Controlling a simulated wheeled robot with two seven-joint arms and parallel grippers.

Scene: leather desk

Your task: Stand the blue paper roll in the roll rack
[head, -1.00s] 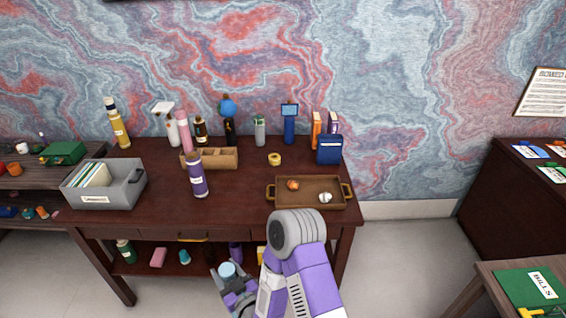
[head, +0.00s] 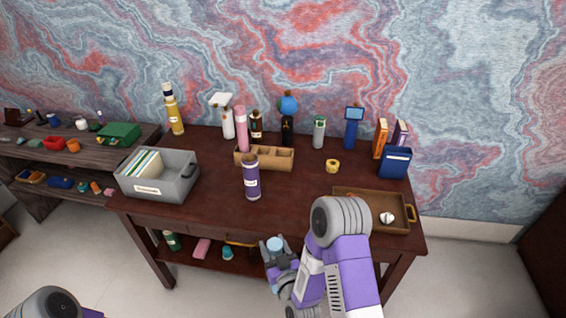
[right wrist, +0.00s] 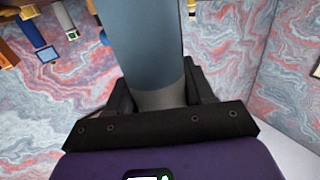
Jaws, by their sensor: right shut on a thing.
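The blue paper roll (head: 275,243) is upright in my right gripper (head: 279,256), low in front of the desk's front edge; only its pale blue top shows in the head view. In the right wrist view the blue roll (right wrist: 140,45) stands between the two dark fingers of the right gripper (right wrist: 160,92), which is shut on it. The roll rack (head: 272,164) is a wooden holder with several compartments on the desk. A pink roll (head: 241,128) stands upright at its left end. My left gripper is not in view; only part of my left arm shows at the lower left.
A purple bottle (head: 252,179) stands in front of the rack. A grey file box (head: 172,187) is to the left, a wooden tray (head: 352,200) to the right, partly behind my right arm. A yellow tape roll (head: 332,166) lies between. Several bottles stand behind the rack.

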